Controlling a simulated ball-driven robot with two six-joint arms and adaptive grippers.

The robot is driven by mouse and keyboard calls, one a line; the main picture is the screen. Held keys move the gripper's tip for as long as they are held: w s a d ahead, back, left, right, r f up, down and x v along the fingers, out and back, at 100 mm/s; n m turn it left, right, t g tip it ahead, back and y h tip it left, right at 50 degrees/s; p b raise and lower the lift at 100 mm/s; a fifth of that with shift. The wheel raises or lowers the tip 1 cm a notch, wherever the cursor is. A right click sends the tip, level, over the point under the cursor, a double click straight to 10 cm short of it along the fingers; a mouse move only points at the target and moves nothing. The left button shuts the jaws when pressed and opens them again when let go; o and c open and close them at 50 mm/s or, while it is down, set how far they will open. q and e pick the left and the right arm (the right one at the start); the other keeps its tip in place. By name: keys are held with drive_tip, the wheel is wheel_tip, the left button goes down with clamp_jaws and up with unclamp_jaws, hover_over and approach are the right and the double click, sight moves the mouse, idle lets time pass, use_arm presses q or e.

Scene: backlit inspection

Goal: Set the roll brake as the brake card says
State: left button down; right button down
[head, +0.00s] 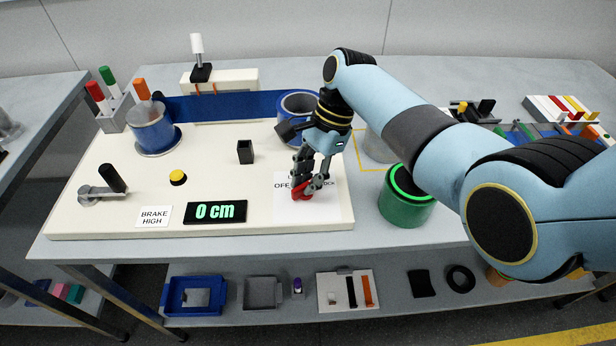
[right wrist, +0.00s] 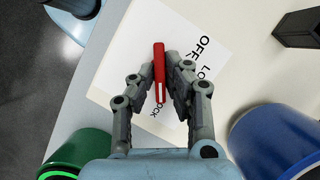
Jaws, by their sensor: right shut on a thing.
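The brake card (head: 154,216) lies at the front of the cream board (head: 75,215) and reads "BRAKE HIGH". A white label plate (head: 334,204) at the board's right front carries partly covered words; "OFF" and "LOCK" can be read in part. It also shows in the right wrist view (right wrist: 130,75). A red lever (right wrist: 159,72) stands over this plate. My right gripper (head: 304,192) is shut on the red lever, with one finger on each side of it in the right wrist view (right wrist: 166,88). The lever's exact setting is hidden by my fingers. My left gripper is not in view.
A display (head: 214,212) reads "0 cm". A yellow button (head: 178,177), a crank (head: 98,190) and a black post (head: 245,152) stand on the board. Blue rolls (head: 153,133) sit at the back. A green cylinder (head: 405,212) stands just right of the board.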

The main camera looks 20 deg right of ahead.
drive_tip(key=n+g, duration=0.1)
drive_tip(key=n, duration=0.2)
drive_tip(key=shift+w+a, duration=0.1)
drive_tip(key=shift+n+g+h, duration=0.5)
drive_tip(key=shift+n+h, duration=0.2)
drive_tip(key=shift+n, duration=1.2)
drive_tip(key=c, duration=1.4)
unclamp_jaws()
drive_tip(key=v, duration=1.2)
drive_tip(key=shift+w+a, duration=0.1)
drive_tip(key=shift+w, duration=0.05)
